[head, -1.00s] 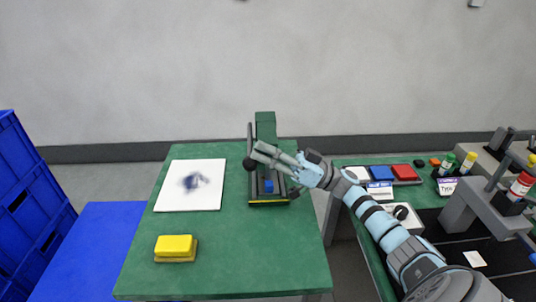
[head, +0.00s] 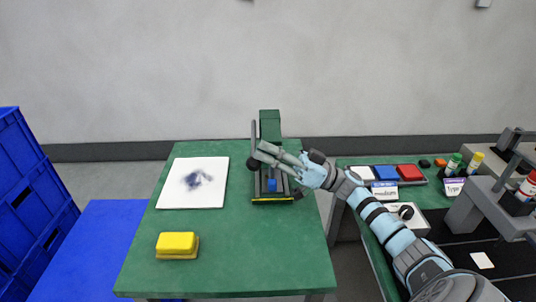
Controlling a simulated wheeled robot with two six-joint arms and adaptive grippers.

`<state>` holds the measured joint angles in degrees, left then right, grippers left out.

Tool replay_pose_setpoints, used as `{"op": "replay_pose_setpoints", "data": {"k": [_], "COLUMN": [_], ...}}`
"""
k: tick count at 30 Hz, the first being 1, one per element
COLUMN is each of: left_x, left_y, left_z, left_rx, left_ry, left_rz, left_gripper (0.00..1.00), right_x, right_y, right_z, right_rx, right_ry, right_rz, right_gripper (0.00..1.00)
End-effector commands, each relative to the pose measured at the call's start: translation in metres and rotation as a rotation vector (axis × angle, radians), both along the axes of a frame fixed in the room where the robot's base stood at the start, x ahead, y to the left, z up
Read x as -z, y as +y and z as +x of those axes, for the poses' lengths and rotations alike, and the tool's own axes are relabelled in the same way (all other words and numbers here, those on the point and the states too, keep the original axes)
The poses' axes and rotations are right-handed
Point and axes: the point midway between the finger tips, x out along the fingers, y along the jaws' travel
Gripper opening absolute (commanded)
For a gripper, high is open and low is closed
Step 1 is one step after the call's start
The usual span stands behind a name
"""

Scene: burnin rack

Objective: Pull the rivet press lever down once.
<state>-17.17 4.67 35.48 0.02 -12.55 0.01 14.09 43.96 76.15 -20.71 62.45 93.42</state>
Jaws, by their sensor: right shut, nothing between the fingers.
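The rivet press stands at the back of the green table, with a green column (head: 270,124), a dark base and a blue part (head: 272,185) on it. Its grey lever (head: 254,132) stands upright on the press's left side, with a black ball knob (head: 252,164) at its lower end. My right gripper (head: 258,152) is shut and empty, its fingertips close to the lever and just above the knob. I cannot tell whether they touch it. The fingers hide part of the press. My left gripper is not in view.
A white board (head: 193,183) with a dark smudge and a yellow block (head: 177,243) lie on the green table (head: 225,265). Blue crates (head: 30,190) stand at the left. A bench at the right holds coloured bins (head: 385,173), bottles and grey fixtures. The table's front middle is clear.

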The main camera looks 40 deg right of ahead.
Motion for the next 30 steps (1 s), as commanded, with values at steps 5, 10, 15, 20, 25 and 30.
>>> {"op": "replay_pose_setpoints", "data": {"k": [5, 10, 15, 20, 25, 30], "left_x": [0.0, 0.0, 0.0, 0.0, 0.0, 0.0], "left_y": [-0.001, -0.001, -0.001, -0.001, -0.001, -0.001], "left_z": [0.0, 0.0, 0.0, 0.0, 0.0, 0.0], "left_rx": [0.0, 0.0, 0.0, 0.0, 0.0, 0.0], "left_ry": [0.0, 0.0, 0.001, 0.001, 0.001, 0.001], "left_rz": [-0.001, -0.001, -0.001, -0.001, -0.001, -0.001], "left_gripper": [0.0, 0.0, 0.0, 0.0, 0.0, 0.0], "right_x": [-0.037, -0.071, -0.089, -0.092, -0.092, -0.092], "right_y": [0.0, 0.0, 0.0, 0.0, 0.0, 0.0], "right_z": [-0.001, -0.001, -0.001, -0.001, -0.001, -0.001], "right_rx": [-0.001, -0.002, 0.0, 0.0, 0.0, 0.0], "right_ry": [-0.006, -0.007, -0.008, -0.008, -0.008, -0.008], "right_rz": [-0.002, 0.001, 0.003, 0.005, 0.005, 0.005], "right_gripper": [0.0, 0.0, 0.0, 0.0, 0.0, 0.0]}}
